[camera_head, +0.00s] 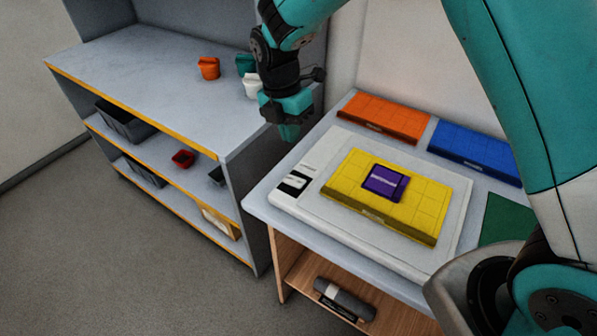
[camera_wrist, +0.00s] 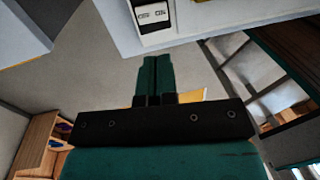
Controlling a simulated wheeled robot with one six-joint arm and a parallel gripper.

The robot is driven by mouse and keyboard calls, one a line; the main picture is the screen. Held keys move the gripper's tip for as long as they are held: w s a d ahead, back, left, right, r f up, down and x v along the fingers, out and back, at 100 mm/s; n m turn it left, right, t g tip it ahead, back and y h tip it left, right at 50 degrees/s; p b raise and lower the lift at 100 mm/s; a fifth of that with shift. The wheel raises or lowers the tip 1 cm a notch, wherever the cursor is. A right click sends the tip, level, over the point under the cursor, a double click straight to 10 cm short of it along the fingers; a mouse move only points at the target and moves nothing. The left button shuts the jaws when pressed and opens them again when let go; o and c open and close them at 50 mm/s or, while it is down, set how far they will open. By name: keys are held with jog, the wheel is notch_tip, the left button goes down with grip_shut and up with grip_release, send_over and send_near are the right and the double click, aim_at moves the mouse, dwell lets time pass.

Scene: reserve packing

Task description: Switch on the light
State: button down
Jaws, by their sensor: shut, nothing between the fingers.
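A flat white panel (camera_head: 325,160) lies on the grey table, with a small black-and-white switch plate (camera_head: 293,183) at its left corner. The switch plate also shows at the top of the wrist view (camera_wrist: 152,14), with small marks on its white part. I cannot tell from its look whether the light is on. My gripper (camera_head: 289,132) points down above the left edge of the table, behind the switch plate in the head view and apart from it. Its two green fingers are shut together and empty, and they also show in the wrist view (camera_wrist: 154,62).
A yellow case (camera_head: 415,215) with a purple block (camera_head: 384,183) on top lies on the panel. Orange (camera_head: 382,118) and blue (camera_head: 473,150) cases lie behind it. A grey shelf (camera_head: 140,85) with several cups stands left. A grey roll (camera_head: 345,298) lies under the table.

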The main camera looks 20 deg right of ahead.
aim_at(299, 182)
jog(key=f+p, duration=0.1)
jog(key=f, duration=0.3)
jog(key=s+d+f+p, duration=0.1)
jog(key=f, duration=0.3)
jog(key=f+p, duration=0.2)
jog(key=f, duration=0.2)
jog(key=shift+s+d, duration=0.15)
jog(key=shift+s, duration=0.05)
jog(key=shift+f, duration=0.15)
